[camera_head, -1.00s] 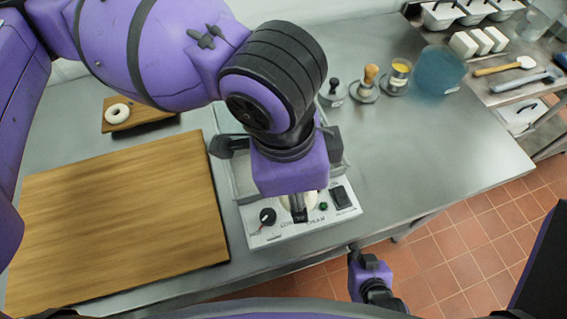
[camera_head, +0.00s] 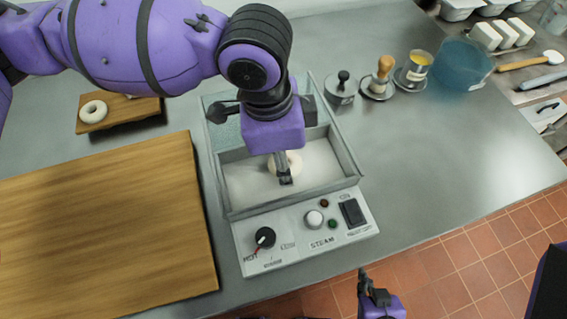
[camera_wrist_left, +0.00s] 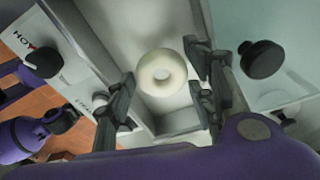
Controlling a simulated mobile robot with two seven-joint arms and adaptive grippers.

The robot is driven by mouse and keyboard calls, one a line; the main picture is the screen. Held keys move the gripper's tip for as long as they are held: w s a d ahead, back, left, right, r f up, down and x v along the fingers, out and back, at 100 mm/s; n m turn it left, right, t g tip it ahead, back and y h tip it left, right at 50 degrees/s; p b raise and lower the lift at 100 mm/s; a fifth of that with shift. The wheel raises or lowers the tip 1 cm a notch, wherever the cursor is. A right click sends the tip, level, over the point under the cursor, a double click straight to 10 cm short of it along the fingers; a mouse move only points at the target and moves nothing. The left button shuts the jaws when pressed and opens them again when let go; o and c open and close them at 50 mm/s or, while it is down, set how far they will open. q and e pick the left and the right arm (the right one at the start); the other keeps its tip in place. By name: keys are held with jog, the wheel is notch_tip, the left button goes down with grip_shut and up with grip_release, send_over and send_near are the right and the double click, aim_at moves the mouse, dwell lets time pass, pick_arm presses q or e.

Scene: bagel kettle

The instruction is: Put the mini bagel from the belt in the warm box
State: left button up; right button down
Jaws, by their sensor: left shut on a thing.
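The mini bagel (camera_head: 293,164) is a pale ring, also seen in the left wrist view (camera_wrist_left: 154,84). My left gripper (camera_head: 284,172) is shut on it, over the open front compartment of the grey steel warm box (camera_head: 349,158). In the left wrist view, my left gripper's fingers (camera_wrist_left: 166,92) stand on either side of the ring. The bagel's exact height above the compartment floor is unclear. My right gripper (camera_head: 366,281) is low in the head view, in front of the counter and apart from the box; its finger opening is unclear.
The box's front panel (camera_head: 290,245) has a dial, button and black switch. A small board (camera_head: 145,112) with another ring (camera_head: 93,111) stands behind a large wooden board (camera_head: 100,225). Right of the box are a lidded pot (camera_head: 341,92), a wooden-handled tool (camera_head: 380,82) and a blue container (camera_head: 461,65).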

pick_arm(q)
notch_tip(320, 180, down, 3)
jog(key=shift+r, duration=0.1)
pick_arm(e)
jog(key=shift+s+f, duration=0.4)
jog(key=shift+s, duration=0.1)
pick_arm(q)
jog(key=shift+s, duration=0.1)
